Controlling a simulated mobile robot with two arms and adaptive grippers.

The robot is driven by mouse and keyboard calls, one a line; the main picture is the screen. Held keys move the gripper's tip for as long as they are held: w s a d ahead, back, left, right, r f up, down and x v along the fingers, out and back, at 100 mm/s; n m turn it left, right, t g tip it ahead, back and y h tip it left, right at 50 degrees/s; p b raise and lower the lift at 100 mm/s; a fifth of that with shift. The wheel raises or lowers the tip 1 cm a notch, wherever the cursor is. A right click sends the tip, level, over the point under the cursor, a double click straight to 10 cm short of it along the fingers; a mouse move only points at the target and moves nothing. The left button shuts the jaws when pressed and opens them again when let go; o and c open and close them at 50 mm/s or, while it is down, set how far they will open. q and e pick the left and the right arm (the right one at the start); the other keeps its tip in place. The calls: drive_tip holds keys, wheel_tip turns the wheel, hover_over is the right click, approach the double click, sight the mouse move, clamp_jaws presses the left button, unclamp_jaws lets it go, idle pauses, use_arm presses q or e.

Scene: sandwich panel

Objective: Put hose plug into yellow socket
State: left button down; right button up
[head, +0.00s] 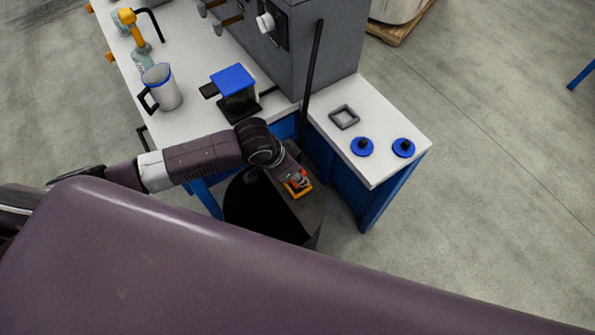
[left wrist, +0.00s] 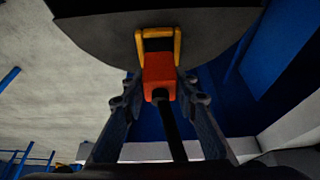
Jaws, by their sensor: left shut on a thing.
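The hose plug (left wrist: 159,77) is a red-orange block with a black hose (left wrist: 171,128) running back from it toward the camera in the left wrist view. My left gripper (left wrist: 159,87) is shut on the plug, one finger on each side. The yellow socket (left wrist: 178,46) is a U-shaped frame at the plug's far end, against a dark curved surface. The plug's far end overlaps the frame; I cannot tell how deep it sits. In the head view my left gripper (head: 294,178) is over the barrel's grey top, with orange and yellow at its tip. My right gripper is not in view.
A dark open barrel (head: 311,212) stands beside the white-topped workbench (head: 385,130).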

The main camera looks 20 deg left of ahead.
use_arm(q)
drive_tip(key=shift+f, duration=0.35)
idle(0.3)
drive_tip(key=c, duration=1.5)
unclamp_jaws()
drive_tip(key=shift+o, duration=0.2)
drive_tip(key=v, duration=1.2)
drive_tip(key=shift+s, duration=0.1)
